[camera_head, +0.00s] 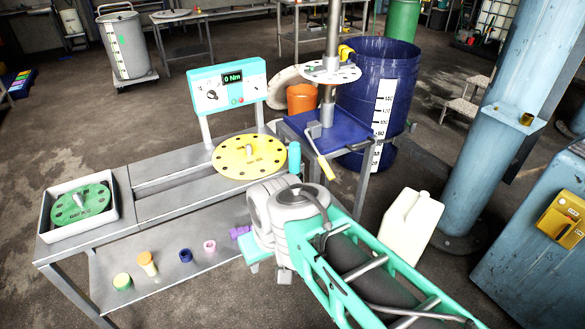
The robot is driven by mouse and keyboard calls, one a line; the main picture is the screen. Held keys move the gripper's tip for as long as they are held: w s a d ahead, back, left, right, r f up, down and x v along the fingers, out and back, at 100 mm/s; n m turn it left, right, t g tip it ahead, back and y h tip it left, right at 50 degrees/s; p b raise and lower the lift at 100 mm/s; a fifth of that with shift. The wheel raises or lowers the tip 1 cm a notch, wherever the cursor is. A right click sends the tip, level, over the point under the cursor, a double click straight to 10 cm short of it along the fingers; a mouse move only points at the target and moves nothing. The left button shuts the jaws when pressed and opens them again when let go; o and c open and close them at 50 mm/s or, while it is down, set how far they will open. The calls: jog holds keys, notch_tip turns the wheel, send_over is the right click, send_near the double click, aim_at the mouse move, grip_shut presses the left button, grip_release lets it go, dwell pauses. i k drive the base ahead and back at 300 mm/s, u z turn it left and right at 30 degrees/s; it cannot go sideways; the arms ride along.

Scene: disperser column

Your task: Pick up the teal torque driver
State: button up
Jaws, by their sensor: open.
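A teal, rounded upright handle (294,156), which looks like the torque driver, shows just right of the yellow perforated disc (250,157) at the bench's right end. Its lower part is hidden behind my arm's pale joint. My arm reaches in from the lower right, and its bulky joints cover the bench's right end. Nothing visible is touching the teal handle's top.
A teal panel (227,88) reading 0 Nm stands behind the disc. A white tray (118,213) with a green disc sits at the bench's left end. Several small colored parts lie on the lower shelf (170,275). A mixer column and blue drum (350,75) stand behind right.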

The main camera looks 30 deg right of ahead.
aim_at(294, 147)
jog(key=u, duration=3.25)
jog(key=k, duration=0.7)
jog(key=z, duration=1.75)
jog(key=i, duration=0.5)
jog(key=u, duration=0.1)
